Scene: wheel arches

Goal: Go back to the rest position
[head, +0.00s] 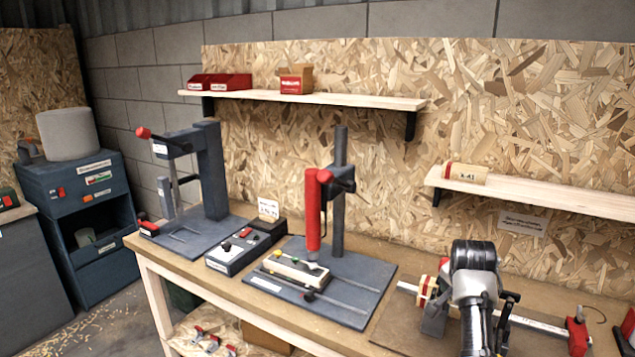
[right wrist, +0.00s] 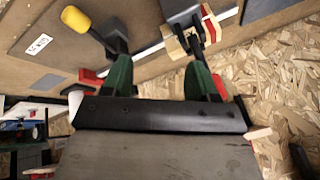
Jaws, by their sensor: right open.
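My right gripper (right wrist: 158,65) shows in the right wrist view. Its two green fingers stand wide apart, with nothing held between them. Beyond the fingertips, a wooden piece with red parts (right wrist: 188,40) sits by a dark fitting near the right finger. A yellow-handled tool (right wrist: 78,20) lies beyond the left finger. I cannot make out the right gripper's fingers in the head view. A silver and black jointed part (head: 474,285) stands at the lower right there; I cannot tell whether it is mine. My left gripper is not in view.
The workbench (head: 150,262) carries a grey press stand (head: 212,170), a red-headed press (head: 314,210), a switch box (head: 240,248) and a red-ended bar clamp (head: 577,330). Shelves (head: 345,99) hang above. A dark cabinet (head: 88,205) stands at left.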

